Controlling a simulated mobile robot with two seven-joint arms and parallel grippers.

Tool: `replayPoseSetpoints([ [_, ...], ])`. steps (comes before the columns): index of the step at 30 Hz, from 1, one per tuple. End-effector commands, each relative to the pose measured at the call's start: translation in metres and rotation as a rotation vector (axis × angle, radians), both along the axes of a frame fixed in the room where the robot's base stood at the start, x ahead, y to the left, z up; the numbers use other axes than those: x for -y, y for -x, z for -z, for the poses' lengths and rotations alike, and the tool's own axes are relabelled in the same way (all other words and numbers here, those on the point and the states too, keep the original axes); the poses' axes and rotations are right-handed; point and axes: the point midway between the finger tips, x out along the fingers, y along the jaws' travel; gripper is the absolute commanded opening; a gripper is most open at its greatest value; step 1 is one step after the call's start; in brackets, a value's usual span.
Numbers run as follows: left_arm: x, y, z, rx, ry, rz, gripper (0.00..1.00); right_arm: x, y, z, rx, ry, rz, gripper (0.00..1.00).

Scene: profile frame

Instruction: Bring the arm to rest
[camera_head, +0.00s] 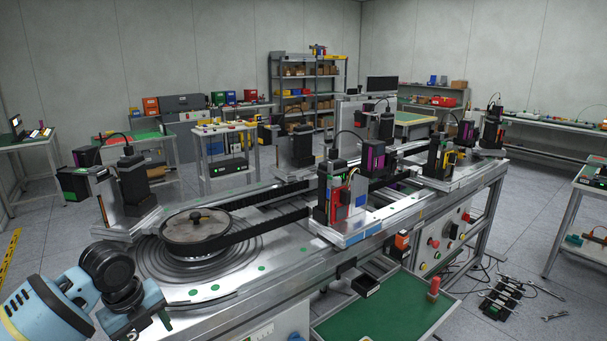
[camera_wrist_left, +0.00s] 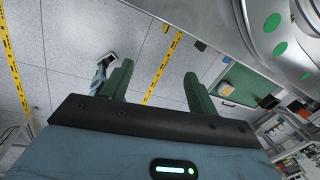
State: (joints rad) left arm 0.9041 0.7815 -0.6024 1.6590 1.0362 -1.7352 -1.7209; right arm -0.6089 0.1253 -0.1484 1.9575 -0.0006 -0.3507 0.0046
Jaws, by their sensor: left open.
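My left arm (camera_head: 50,305) comes in at the lower left of the head view, blue with a black joint. Its far end is beside the front left edge of the metal bench. In the left wrist view my left gripper (camera_wrist_left: 158,70) has two green fingers standing well apart. It is open with nothing between the fingers. Grey floor tiles and a yellow line show past them. My right arm and gripper are not in view.
The bench (camera_head: 270,270) carries a round plate (camera_head: 195,228) on a ringed disc, a rail and several black upright units (camera_head: 135,185). A green-topped tray (camera_head: 375,318) stands at its front. The bench rim (camera_wrist_left: 235,35) is close at the upper right of the wrist view.

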Motion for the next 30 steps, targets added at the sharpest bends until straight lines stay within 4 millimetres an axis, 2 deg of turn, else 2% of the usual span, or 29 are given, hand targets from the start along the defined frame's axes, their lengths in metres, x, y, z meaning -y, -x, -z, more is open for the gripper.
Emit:
replayPoseSetpoints([
  [1, 0.014, 0.004, 0.024, 0.006, 0.031, -0.049, 0.59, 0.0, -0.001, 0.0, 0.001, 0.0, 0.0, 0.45],
  [6, 0.056, 0.016, 0.092, 0.061, 0.155, -0.278, 0.59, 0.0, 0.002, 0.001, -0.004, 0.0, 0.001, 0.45],
  [11, 0.091, 0.04, 0.147, 0.095, 0.292, -0.518, 0.59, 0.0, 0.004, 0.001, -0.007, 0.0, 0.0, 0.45],
  [15, 0.116, 0.069, 0.185, 0.111, 0.418, -0.74, 0.59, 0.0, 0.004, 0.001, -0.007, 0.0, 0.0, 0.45],
  [21, 0.138, 0.12, 0.227, 0.121, 0.594, -1.068, 0.59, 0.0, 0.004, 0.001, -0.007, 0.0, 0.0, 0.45],
  [26, 0.144, 0.169, 0.248, 0.127, 0.726, -1.331, 0.59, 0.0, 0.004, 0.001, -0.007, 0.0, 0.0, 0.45],
  [30, 0.143, 0.215, 0.259, 0.138, 0.83, -1.548, 0.59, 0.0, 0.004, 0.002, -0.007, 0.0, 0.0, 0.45],
])
